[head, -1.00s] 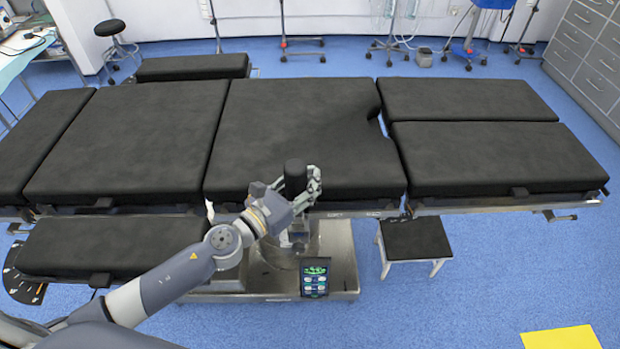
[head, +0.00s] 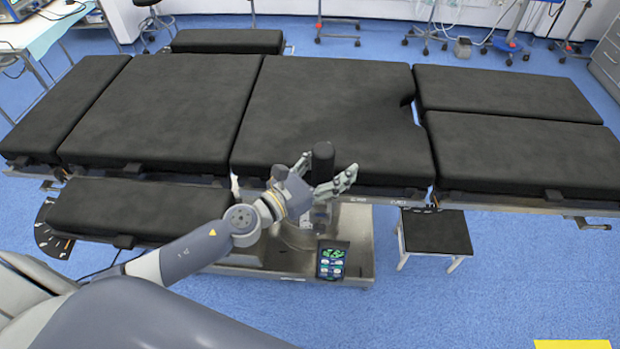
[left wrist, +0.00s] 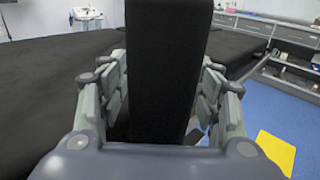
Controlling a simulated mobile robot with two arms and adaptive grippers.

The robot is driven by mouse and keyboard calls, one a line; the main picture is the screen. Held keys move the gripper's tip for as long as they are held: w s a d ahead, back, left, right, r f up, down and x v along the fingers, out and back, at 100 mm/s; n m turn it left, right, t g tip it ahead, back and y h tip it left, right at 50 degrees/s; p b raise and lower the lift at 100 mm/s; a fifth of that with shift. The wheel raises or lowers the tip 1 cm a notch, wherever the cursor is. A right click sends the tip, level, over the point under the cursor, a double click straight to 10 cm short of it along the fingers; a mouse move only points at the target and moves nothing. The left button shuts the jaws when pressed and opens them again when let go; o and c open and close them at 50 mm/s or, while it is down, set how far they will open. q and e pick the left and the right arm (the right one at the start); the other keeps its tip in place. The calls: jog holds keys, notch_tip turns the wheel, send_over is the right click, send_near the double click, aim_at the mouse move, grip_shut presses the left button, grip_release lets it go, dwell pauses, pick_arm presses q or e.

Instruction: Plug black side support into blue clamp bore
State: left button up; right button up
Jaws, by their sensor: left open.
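The black side support (head: 323,160) stands upright at the near edge of the operating table (head: 325,110). My left gripper (head: 328,184) is open, with its fingers spread on either side of the support. In the left wrist view the black support (left wrist: 166,70) rises between the two open fingers of the left gripper (left wrist: 163,100), with a gap visible at least on the left side. The support's lower end is hidden by the gripper, and I cannot make out the blue clamp or its bore. My right gripper is not in view.
The table's steel base (head: 350,240) carries a hand control (head: 332,261) below the gripper. A black-topped step stool (head: 436,231) stands to the right. A yellow patch (head: 572,344) lies on the blue floor at lower right. Open floor lies at the front right.

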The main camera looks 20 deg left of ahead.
pick_arm(q)
jog(key=v, duration=1.1)
jog(key=shift+s, duration=0.1)
